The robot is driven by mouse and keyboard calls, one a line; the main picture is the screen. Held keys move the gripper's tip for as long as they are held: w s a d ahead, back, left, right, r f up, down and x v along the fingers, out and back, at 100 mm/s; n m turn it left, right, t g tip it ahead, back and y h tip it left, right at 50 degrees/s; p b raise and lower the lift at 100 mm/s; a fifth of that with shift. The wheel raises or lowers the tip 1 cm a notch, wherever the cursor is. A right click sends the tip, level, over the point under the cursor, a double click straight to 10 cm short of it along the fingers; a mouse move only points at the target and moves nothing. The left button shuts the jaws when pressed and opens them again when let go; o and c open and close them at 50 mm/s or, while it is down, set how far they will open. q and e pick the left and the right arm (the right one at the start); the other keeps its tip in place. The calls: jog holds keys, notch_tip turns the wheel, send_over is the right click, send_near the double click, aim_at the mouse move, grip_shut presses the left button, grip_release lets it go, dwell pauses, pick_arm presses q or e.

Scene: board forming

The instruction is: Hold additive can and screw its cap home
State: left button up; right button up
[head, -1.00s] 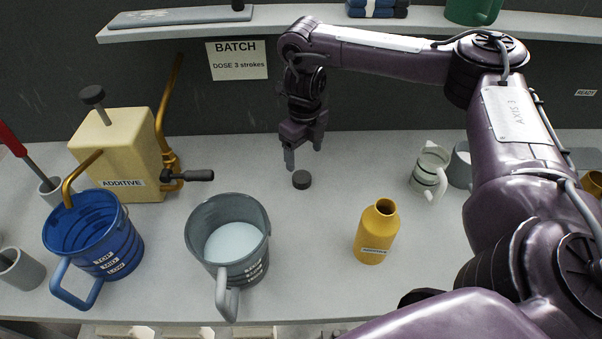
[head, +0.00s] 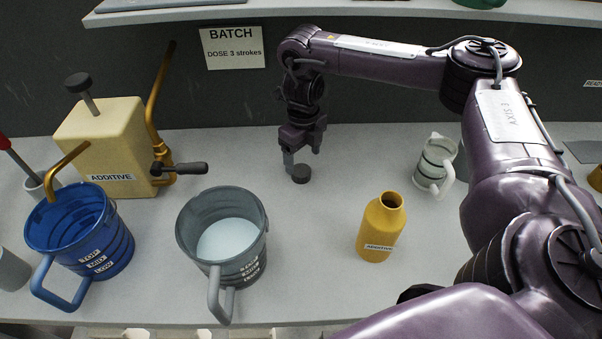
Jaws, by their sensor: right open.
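The yellow additive can (head: 380,228) stands upright on the bench, right of centre, with its neck open and no cap on it. The dark round cap (head: 301,174) lies on the bench further back and to the left of the can. My right gripper (head: 302,160) points down at the cap, open. One finger is at the cap's left side and overlaps its edge in the picture; the other shows to the right and a little higher. I cannot tell whether either finger touches the cap. My left gripper is out of view.
A grey bucket (head: 184,233) of pale liquid and a blue bucket (head: 120,248) stand to the left. Behind them is the cream additive dispenser (head: 130,140) with a side handle. A white-grey jug (head: 432,165) stands right of the cap. The bench between cap and can is clear.

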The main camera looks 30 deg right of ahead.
aim_at(302, 171)
jog(key=shift+f+p, duration=0.3)
jog(key=shift+p, duration=0.05)
notch_tip(302, 171, down, 4)
jog(key=shift+w+f+p, duration=0.15)
jog(key=shift+f+p, duration=0.1)
jog(key=shift+p, duration=0.35)
